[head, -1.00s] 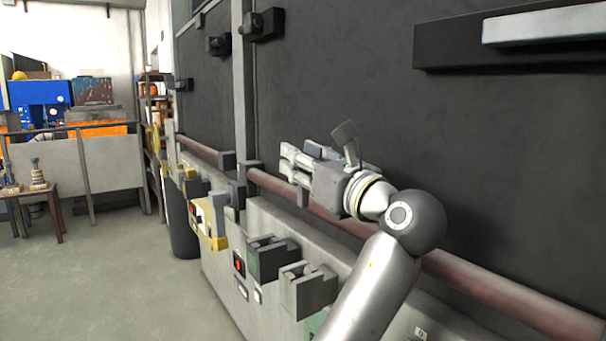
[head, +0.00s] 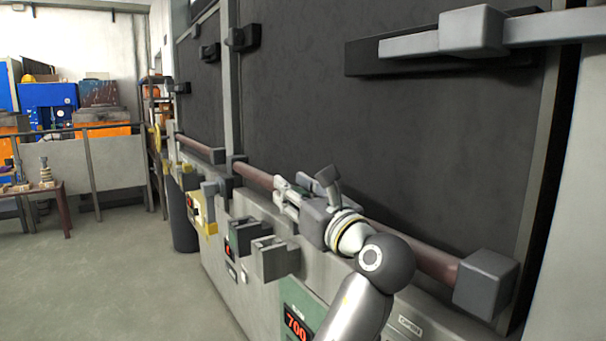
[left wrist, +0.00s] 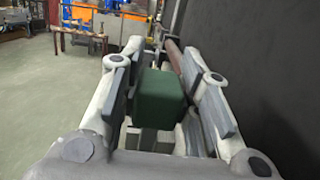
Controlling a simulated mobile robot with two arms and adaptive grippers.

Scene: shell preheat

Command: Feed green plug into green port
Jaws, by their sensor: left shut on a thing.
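My left gripper (head: 284,194) is in front of the dark furnace door, close to the reddish bar and above the grey control boxes. In the left wrist view, its fingers (left wrist: 160,90) are shut on a dark green block, the green plug (left wrist: 160,97). The plug is hard to make out in the head view. Grey blocky housings (left wrist: 150,140) show below and beyond the plug in the wrist view. I cannot tell for sure which housing is the green port. The plug's far side is hidden. My right gripper is not in view.
A reddish bar (head: 254,177) runs along the furnace front, ending in a grey block (head: 486,284). Grey and dark boxes (head: 275,259) stick out below it. A green panel with a red 700 display (head: 297,322) is lower down.

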